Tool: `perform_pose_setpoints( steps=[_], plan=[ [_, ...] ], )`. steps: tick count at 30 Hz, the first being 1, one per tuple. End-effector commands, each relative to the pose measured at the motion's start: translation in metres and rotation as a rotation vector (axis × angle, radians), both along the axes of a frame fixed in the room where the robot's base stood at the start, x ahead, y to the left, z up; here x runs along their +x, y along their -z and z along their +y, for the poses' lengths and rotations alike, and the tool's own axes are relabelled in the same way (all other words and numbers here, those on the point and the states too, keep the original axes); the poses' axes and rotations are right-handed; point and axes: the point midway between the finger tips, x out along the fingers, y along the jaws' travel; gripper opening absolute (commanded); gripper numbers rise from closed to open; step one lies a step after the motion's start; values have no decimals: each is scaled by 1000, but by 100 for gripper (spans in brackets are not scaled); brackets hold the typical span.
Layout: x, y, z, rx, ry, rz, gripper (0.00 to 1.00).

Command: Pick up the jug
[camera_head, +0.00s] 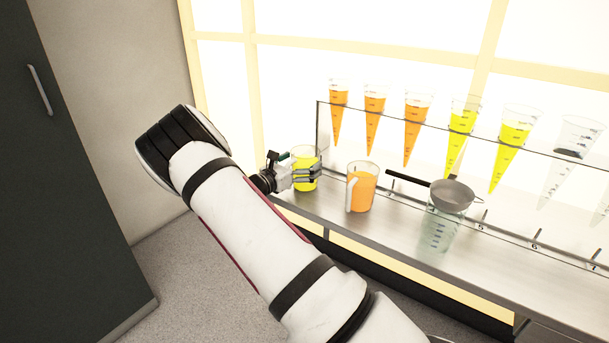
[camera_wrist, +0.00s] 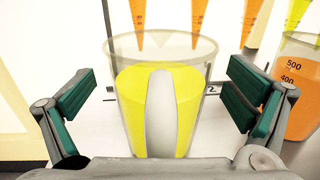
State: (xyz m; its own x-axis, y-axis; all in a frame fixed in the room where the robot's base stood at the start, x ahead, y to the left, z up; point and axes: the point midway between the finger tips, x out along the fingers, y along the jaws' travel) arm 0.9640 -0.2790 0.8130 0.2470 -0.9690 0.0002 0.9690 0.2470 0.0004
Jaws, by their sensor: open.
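A clear jug with yellow juice (camera_head: 305,163) stands upright on the metal shelf at its left end. In the wrist view the yellow jug (camera_wrist: 189,90) is centred, with its pale handle (camera_wrist: 160,115) facing the camera. My gripper (camera_head: 305,174) is at this jug in the head view. In the wrist view its two green-padded fingers (camera_wrist: 160,100) are spread, one on each side of the jug, with a gap showing beside each wall. A second jug with orange juice (camera_head: 362,188) stands just to the right; its edge shows at the right of the wrist view (camera_wrist: 300,95).
A dark sieve (camera_head: 452,195) rests on a clear container (camera_head: 437,232) right of the orange jug. Several cones of orange and yellow juice hang in a rack (camera_head: 412,128) behind. A dark cabinet (camera_head: 70,150) stands at the left. The metal shelf's (camera_head: 490,265) front edge is bare at right.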

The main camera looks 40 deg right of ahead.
Motion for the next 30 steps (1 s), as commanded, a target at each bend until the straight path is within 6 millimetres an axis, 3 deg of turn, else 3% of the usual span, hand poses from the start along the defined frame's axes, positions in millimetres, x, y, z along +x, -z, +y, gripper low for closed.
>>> perform_pose_setpoints(
  steps=[4, 14, 23, 30],
  plan=[
    [0, 0, 1, 0, 0, 0, 95],
    [0, 0, 1, 0, 0, 0, 22],
    [0, -3, 1, -3, 0, -2, 21],
    [0, -21, 1, -2, 0, -3, 21]
  ],
)
